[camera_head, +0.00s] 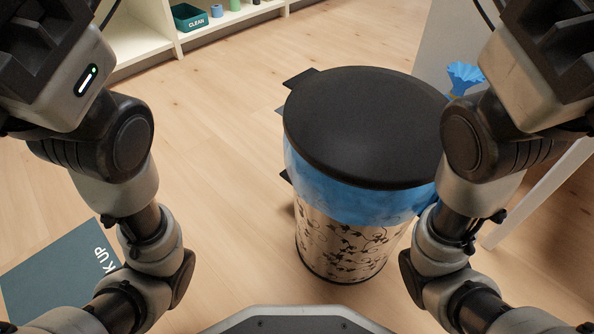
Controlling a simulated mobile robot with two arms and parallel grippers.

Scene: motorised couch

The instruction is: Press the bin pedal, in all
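A round bin with a closed black lid (365,125) stands on the floor right of centre. Below the lid are a blue liner band (345,195) and a patterned metal body (340,240). Dark tabs stick out on the bin's left side: a larger one (299,79) by the lid and a small one (286,177) lower down. I cannot tell whether either is the pedal. Both my arms reach up the sides of the view, and their grippers are outside the frame. My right arm overlaps the bin's right edge in the picture.
A white shelf (140,40) with a green "CLEAN" box (189,17) stands at the upper left. A dark teal mat (55,275) lies at lower left. A white panel (450,35) and a blue fluted object (465,75) are behind the bin. The wooden floor (225,150) left of the bin is clear.

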